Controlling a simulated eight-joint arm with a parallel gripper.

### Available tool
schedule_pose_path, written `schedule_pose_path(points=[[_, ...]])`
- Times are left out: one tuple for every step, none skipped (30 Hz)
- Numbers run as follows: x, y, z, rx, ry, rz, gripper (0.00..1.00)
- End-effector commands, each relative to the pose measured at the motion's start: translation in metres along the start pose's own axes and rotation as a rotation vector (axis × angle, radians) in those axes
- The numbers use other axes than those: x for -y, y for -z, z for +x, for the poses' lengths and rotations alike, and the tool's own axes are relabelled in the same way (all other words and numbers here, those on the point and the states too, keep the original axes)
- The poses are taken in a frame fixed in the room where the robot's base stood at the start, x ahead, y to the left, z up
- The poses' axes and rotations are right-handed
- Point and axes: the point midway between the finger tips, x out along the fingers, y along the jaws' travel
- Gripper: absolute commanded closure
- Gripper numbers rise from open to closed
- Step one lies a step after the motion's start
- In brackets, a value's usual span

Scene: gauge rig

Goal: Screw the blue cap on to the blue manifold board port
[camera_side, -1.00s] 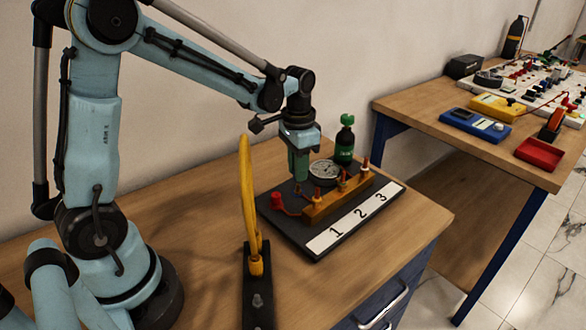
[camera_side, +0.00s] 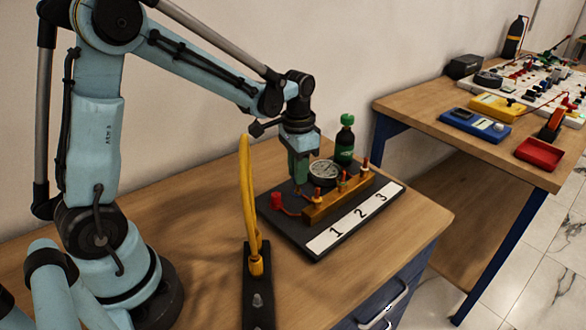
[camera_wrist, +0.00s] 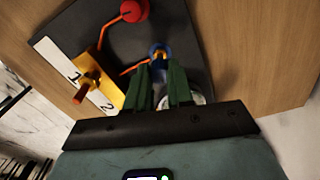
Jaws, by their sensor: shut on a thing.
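My gripper (camera_side: 299,172) points down over the back part of the dark board (camera_side: 292,238), behind the wooden block. In the wrist view my gripper (camera_wrist: 159,76) has its green fingers shut on a small blue piece, which I take as the blue cap (camera_wrist: 160,68). A blue ring with a pale or brassy centre (camera_wrist: 159,49) shows just beyond the fingertips. It may be the blue port or part of the cap; I cannot tell which. In the side view the fingers hide the cap, and no blue port shows there.
A red knob (camera_side: 277,201) sits at the board's left. A round gauge (camera_side: 324,172) and green-capped bottle (camera_side: 345,140) stand behind. A yellow upright loop (camera_side: 249,205) rises in front.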

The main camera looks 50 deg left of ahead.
Motion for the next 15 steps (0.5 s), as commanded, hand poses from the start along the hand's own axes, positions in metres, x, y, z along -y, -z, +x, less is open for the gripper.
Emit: schedule_pose_path(points=[[0.0000,0.0000,0.0000,0.000,0.000,0.000,1.00],[0.0000,0.0000,0.0000,0.000,0.000,0.000,1.00],[0.0000,0.0000,0.0000,0.000,0.000,0.000,1.00],[0.0000,0.0000,0.0001,0.000,0.000,0.000,1.00],[0.0000,0.0000,0.0003,0.000,0.000,0.000,1.00],[0.0000,0.0000,0.0008,0.000,0.000,0.000,1.00],[0.0000,0.0000,0.0012,0.000,0.000,0.000,1.00],[0.0000,0.0000,0.0017,0.000,0.000,0.000,1.00],[0.0000,0.0000,0.0026,0.000,0.000,0.000,1.00],[0.0000,0.0000,0.0034,0.000,0.000,0.000,1.00],[0.0000,0.0000,0.0041,0.000,0.000,0.000,1.00],[0.0000,0.0001,0.0052,0.000,0.000,0.000,1.00],[0.0000,0.0002,0.0060,0.000,0.000,0.000,1.00],[0.0001,0.0002,0.0068,0.000,0.000,0.000,1.00],[0.0001,0.0003,0.0079,0.000,0.000,0.000,1.00]])
